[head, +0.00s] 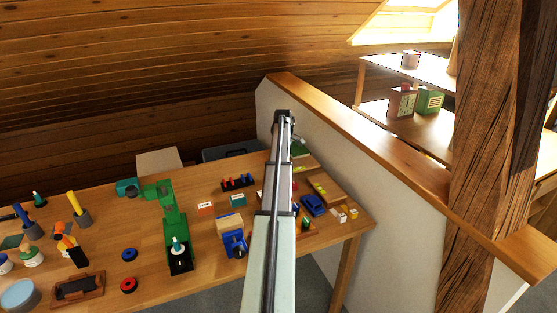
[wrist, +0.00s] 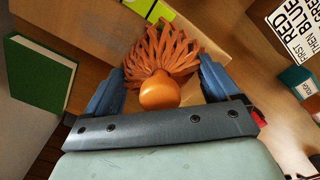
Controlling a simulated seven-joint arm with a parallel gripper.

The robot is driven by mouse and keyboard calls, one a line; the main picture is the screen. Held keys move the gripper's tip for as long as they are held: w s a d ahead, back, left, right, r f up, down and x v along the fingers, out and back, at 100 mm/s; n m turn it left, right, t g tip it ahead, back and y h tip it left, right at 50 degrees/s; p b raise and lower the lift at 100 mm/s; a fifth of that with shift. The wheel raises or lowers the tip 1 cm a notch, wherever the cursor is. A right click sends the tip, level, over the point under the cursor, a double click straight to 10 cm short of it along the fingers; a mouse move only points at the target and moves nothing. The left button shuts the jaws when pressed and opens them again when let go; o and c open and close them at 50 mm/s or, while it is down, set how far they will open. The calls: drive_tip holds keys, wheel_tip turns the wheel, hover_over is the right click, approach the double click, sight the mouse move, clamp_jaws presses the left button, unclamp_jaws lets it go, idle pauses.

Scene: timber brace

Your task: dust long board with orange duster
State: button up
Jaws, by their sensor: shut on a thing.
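The orange duster (wrist: 160,50) shows in the wrist view, with a fan of orange strands and a round orange knob. My gripper (wrist: 161,75) is shut on it, a blue finger on each side. The strands point toward a wooden board (wrist: 84,22) with yellow-green marks at the top of the wrist view; I cannot tell if they touch it. In the head view two boards with yellow-green marks, one nearer (head: 324,189) and one farther (head: 305,168), lie at the table's right end. I cannot tell which is the long board.
A green book (wrist: 40,75) lies left of the gripper in the wrist view. A sign with writing (wrist: 296,30) is at right. In the head view a blue car-like object (head: 313,205) and small blocks sit near the boards. A low wall (head: 350,150) borders the table's right.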

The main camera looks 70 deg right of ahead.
sight(301, 162)
drive_tip(key=shift+s+d, duration=3.3)
drive_tip(key=shift+d, duration=0.05)
drive_tip(key=shift+w+a, duration=4)
drive_tip(key=shift+a, duration=0.1)
drive_tip(key=shift+w+a+r, duration=0.1)
drive_tip(key=shift+r, duration=4)
